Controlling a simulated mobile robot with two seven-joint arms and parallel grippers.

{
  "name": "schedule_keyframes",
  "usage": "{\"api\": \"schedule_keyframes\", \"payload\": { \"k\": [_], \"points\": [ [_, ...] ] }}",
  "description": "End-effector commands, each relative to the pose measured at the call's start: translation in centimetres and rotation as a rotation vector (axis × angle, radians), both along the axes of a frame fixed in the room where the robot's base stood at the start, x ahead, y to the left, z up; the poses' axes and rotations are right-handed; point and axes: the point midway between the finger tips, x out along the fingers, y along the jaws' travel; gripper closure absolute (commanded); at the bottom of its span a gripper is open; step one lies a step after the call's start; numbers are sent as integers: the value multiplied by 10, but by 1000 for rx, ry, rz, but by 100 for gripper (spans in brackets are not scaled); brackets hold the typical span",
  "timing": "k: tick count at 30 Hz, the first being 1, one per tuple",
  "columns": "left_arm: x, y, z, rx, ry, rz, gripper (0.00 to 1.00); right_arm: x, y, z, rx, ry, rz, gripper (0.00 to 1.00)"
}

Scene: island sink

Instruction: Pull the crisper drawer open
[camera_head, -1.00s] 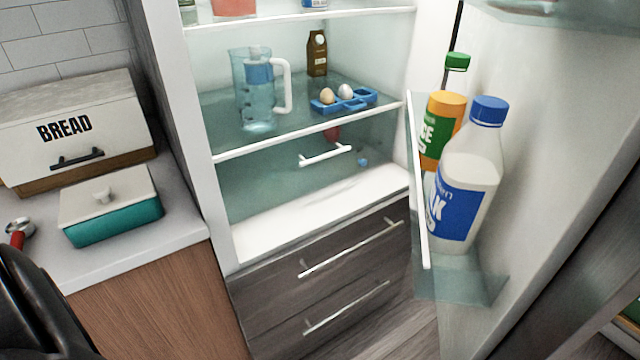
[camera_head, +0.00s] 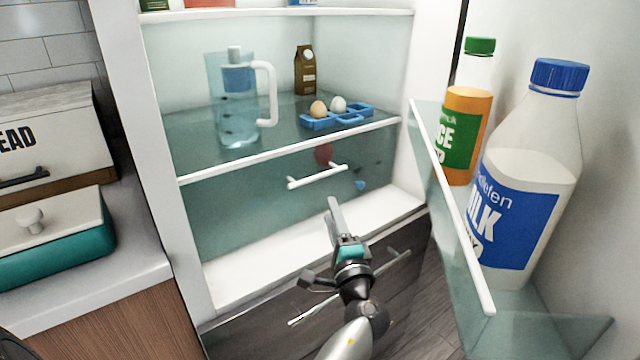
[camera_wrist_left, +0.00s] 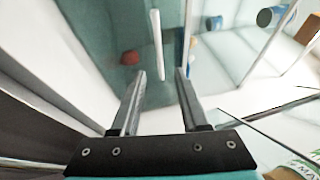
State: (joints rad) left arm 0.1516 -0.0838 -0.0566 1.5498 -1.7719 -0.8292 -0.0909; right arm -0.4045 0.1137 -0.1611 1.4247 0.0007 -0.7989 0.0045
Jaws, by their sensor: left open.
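The crisper drawer (camera_head: 240,205) is a see-through teal front below the lower glass shelf of the open fridge. Its white bar handle (camera_head: 318,176) runs across the front; it also shows in the left wrist view (camera_wrist_left: 157,45). A red round item (camera_head: 323,153) shows behind the front. My left gripper (camera_head: 334,205) is in front of the drawer, just below the handle in the head view. In the left wrist view its two fingers (camera_wrist_left: 161,75) are apart with nothing held, and the handle lies ahead between their lines. My right gripper is not in view.
The open fridge door, with a milk bottle (camera_head: 524,175) and juice bottle (camera_head: 464,125) behind a glass rail (camera_head: 455,205), stands close on the right. Below are dark drawers with bar handles (camera_head: 392,262). A pitcher (camera_head: 236,105) and egg holder (camera_head: 345,117) sit on the shelf above.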

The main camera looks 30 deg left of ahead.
Motion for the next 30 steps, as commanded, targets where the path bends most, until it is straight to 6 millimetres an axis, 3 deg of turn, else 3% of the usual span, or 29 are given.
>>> {"api": "schedule_keyframes", "payload": {
  "k": [9, 15, 30],
  "points": [
    [48, 47, 11, 1, 1, 1, 55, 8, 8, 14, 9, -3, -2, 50],
    [69, 68, 16, -1, 2, -1, 55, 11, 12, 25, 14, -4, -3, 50],
    [79, 78, 19, -2, 2, -2, 55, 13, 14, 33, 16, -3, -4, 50]
  ]
}}
